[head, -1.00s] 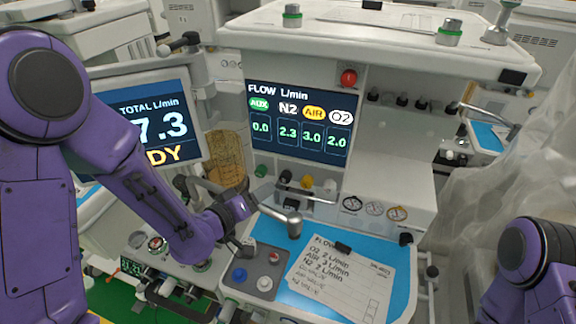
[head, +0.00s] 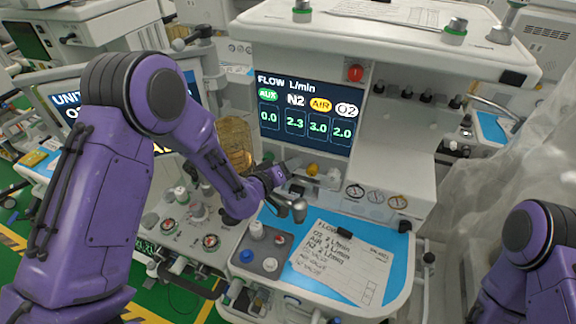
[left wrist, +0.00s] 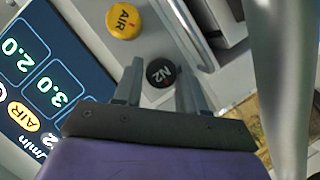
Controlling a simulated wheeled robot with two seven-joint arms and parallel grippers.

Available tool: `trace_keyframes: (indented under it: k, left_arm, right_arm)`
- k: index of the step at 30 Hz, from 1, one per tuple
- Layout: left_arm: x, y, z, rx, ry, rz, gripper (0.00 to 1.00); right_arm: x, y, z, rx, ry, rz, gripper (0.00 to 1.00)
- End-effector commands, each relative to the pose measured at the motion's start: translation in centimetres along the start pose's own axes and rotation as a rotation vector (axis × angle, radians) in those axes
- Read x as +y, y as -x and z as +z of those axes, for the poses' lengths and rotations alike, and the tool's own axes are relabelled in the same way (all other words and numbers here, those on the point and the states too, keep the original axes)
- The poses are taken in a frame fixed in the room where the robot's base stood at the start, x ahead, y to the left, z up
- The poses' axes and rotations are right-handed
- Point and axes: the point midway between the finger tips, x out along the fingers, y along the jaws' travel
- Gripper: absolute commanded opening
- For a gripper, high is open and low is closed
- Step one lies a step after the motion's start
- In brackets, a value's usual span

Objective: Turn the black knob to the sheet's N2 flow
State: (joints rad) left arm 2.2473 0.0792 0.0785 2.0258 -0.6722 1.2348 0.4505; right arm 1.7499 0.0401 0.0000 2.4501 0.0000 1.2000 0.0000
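The black knob marked N2 (left wrist: 160,73) shows in the left wrist view between the fingers of my left gripper (left wrist: 158,82). The fingers are open, with a visible gap on each side of the knob. In the head view my left gripper (head: 280,172) is at the knob row and hides the black knob. The flow screen (head: 304,115) reads N2 2.3, AIR 3.0 and O2 2.0. The paper sheet (head: 340,265) lies on the blue worktop; its N2 line looks like 2 L/min. My right gripper is out of view; only its arm shows.
The yellow AIR knob (left wrist: 124,20) is close beside the black one. A green knob (head: 268,156) and a white knob (head: 334,174) are in the same row. The blue worktop (head: 385,250) is partly clear.

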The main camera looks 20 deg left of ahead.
Motion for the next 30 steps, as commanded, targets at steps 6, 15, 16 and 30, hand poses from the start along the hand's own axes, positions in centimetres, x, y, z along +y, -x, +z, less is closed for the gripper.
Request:
trace_keyframes:
  k: [6, 15, 16, 30]
  left_arm:
    - [0.02, 0.0, 0.0, 0.0, -0.006, -0.002, 0.03]
    - [0.18, 0.01, 0.04, -0.001, -0.194, -0.08, 0.03]
    - [0.17, 0.01, 0.04, -0.001, -0.193, -0.079, 0.03]
    - [0.16, 0.02, 0.04, -0.001, -0.19, -0.079, 0.59]
  right_arm:
    - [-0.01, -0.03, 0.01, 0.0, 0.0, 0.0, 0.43]
    - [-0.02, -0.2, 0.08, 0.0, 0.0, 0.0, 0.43]
    - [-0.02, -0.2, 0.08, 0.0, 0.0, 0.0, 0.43]
    - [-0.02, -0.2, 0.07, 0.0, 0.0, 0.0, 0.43]
